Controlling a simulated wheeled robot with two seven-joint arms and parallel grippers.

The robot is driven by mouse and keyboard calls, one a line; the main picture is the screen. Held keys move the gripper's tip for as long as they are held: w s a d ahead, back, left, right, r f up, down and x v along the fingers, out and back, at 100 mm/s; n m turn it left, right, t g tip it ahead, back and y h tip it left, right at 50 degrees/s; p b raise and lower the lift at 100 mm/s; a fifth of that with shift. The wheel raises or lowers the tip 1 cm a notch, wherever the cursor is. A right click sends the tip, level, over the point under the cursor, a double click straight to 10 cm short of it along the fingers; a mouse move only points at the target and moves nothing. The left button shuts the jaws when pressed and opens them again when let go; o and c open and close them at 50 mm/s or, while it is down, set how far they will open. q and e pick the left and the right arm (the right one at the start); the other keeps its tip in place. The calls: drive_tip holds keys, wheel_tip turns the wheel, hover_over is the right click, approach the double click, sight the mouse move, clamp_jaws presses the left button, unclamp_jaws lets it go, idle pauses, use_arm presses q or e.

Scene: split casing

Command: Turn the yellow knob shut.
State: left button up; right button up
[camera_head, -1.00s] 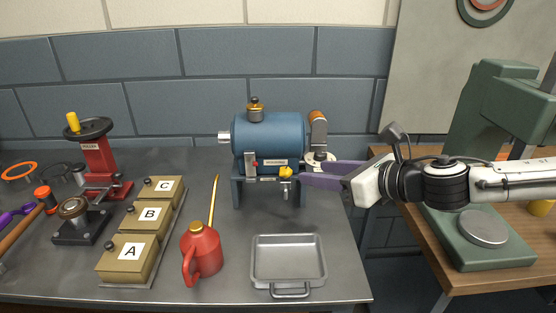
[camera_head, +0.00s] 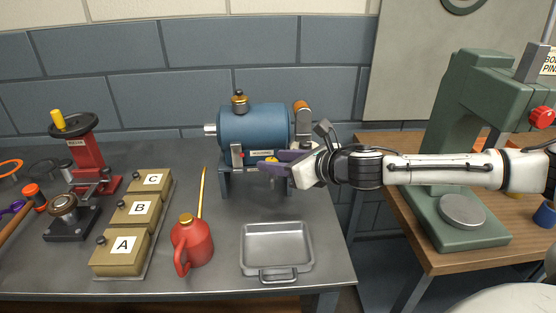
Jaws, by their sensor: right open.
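The yellow knob (camera_head: 271,160) sits low on the front of a blue cylindrical casing (camera_head: 252,128), which stands on grey legs at the back of the bench. My right gripper (camera_head: 272,162) reaches in from the right with its purple fingers open. Its fingertips are at the knob, seemingly one on each side; I cannot tell whether they touch it. The fingers partly hide the knob and the casing's lower right front. My left gripper is not in view.
A metal tray (camera_head: 277,270) and a red oil can (camera_head: 191,243) stand in front of the casing. Boxes A (camera_head: 124,245), B and C and a red hand-wheel stand (camera_head: 87,158) are to the left. A green press (camera_head: 462,150) stands on the wooden table at right.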

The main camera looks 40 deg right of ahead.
drive_tip(key=c, duration=1)
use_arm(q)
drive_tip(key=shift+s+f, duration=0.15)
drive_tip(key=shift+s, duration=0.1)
use_arm(e)
drive_tip(key=shift+c, duration=0.2)
